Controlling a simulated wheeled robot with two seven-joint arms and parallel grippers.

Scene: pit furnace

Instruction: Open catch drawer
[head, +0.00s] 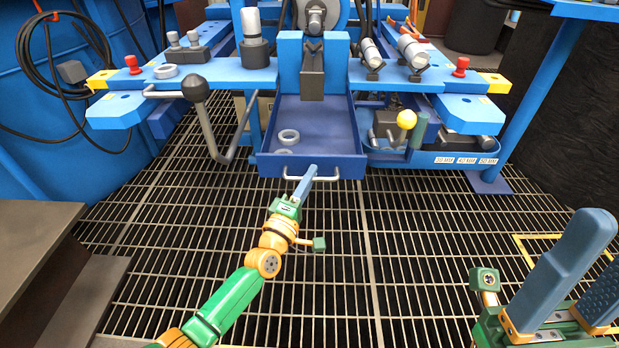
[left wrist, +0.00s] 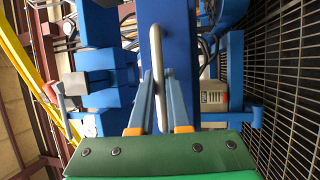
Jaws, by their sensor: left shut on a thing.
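The catch drawer (head: 340,135) is a blue tray low in the middle of the blue machine. Its inside shows from above, so it stands out from under the machine. A pale bar handle (head: 327,178) runs along its front; the handle (left wrist: 157,45) also shows in the left wrist view, in front of the blue drawer front (left wrist: 181,60). My left gripper (head: 312,172) is shut on the handle, with its blue fingers (left wrist: 159,80) on either side of the bar. My right gripper (head: 585,275) is at the lower right, its blue fingers apart and empty.
A grey ring (head: 289,136) lies in the drawer. A bent lever with a black knob (head: 195,88) hangs left of the drawer. The grating floor (head: 400,250) before the drawer is clear. Dark steps (head: 40,260) stand at the left.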

